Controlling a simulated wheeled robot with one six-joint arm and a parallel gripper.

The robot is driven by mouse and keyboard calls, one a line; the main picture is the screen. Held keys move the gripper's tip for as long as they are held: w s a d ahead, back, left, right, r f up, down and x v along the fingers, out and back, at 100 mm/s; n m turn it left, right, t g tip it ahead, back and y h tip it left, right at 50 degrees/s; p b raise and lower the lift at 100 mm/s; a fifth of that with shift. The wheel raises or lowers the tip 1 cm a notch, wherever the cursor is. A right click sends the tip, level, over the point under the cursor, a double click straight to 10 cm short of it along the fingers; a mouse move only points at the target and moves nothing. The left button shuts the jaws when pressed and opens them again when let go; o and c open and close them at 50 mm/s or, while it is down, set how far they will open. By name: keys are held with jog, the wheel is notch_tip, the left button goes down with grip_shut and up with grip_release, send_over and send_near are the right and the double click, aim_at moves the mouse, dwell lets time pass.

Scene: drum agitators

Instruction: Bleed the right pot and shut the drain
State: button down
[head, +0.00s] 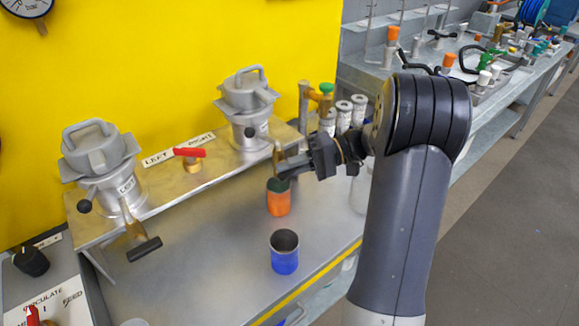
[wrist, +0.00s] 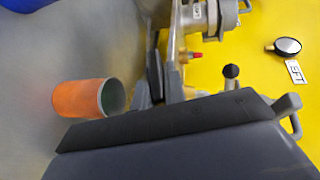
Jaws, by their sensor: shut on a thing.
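The right pot (head: 248,103), grey with a clamped lid and loop handle, stands on the metal shelf. My gripper (head: 284,168) is in front of and below it, at its drain, and is shut on what looks like the drain handle. The fingers hide most of the handle, so its angle cannot be told. In the wrist view my gripper (wrist: 163,80) shows beside the metal of the drain. An orange cup (head: 278,203) with a dark rim stands upright under the drain; it also shows in the wrist view (wrist: 80,98). Its contents cannot be seen.
The left pot (head: 105,165) has a black-handled drain (head: 145,249). A red-handled valve (head: 190,155) sits between the pots. A blue cup (head: 284,258) stands in front of the orange one. White canisters (head: 344,115) and a green-knobbed valve (head: 326,89) are behind my gripper.

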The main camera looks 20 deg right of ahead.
jog(key=shift+m+y, duration=0.4)
jog(key=shift+y, duration=0.7)
jog(key=c, duration=1.5)
grip_release()
jog(key=shift+o, duration=0.2)
